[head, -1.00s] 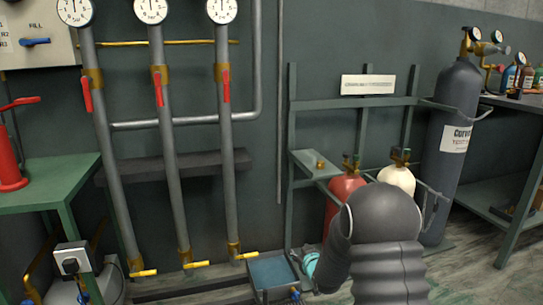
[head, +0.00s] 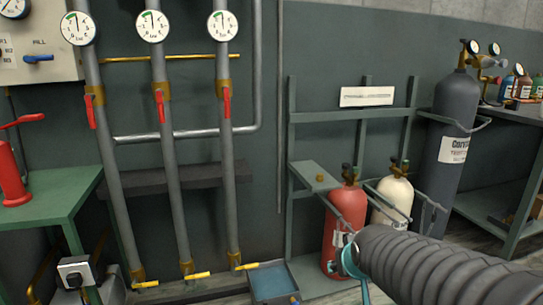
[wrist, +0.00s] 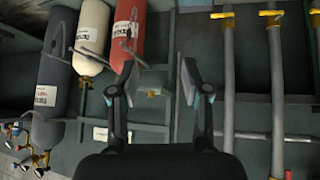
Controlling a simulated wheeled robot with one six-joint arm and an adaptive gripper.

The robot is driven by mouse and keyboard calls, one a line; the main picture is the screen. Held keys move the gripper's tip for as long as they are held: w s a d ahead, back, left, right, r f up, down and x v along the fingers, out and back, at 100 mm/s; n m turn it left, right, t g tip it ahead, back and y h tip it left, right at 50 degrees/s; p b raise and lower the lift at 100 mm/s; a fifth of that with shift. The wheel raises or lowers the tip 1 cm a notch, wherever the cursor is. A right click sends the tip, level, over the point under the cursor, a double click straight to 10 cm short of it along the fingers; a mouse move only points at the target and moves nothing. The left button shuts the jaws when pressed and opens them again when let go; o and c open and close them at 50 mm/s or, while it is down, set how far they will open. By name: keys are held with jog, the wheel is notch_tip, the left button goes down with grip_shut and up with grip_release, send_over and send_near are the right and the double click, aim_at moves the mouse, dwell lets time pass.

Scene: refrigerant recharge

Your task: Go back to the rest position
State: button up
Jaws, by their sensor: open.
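My gripper (wrist: 160,76) is open and empty in the wrist view, its two fingers spread apart with nothing between them. In the head view my dark ribbed arm reaches in from the lower right, and a teal part of the gripper (head: 352,262) shows in front of the lower red cylinder (head: 345,215). The wrist view looks at the rack from another angle, with the red cylinder (wrist: 127,30) beside the left finger. I cannot tell from the frames how far the fingers are from the rack.
A cream cylinder (head: 392,200) and a tall grey cylinder (head: 452,125) stand right of the red one. Three gauged pipes (head: 172,150) with red levers run down the wall. A blue tray (head: 270,282) lies at the floor.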

jog(key=s+r+m+g+p, duration=0.1)
jog(key=s+r+g, duration=0.1)
jog(key=s, duration=1.6)
jog(key=shift+s+a+r+g+p, duration=0.2)
jog(key=shift+r+g+p, duration=0.1)
dwell(1.8)
